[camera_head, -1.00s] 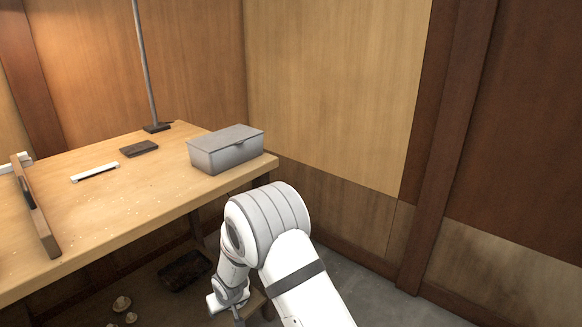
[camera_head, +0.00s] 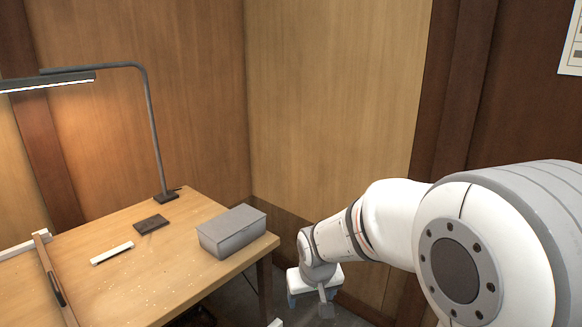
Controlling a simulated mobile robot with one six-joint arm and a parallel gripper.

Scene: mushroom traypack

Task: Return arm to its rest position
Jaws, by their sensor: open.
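My arm comes in from the right of the head view and reaches left. My gripper (camera_head: 318,298) is at its end, low in the middle of the view, to the right of the table and apart from it. The gripper is seen small and partly from behind; it is open, and I see nothing held in it.
A wooden table (camera_head: 150,287) fills the lower left. On it stand a closed grey box (camera_head: 232,232) near the right corner, a dark flat block (camera_head: 151,223), a white bar (camera_head: 112,253), a wooden strip (camera_head: 52,275) and a lamp (camera_head: 150,95). Wooden walls enclose the corner.

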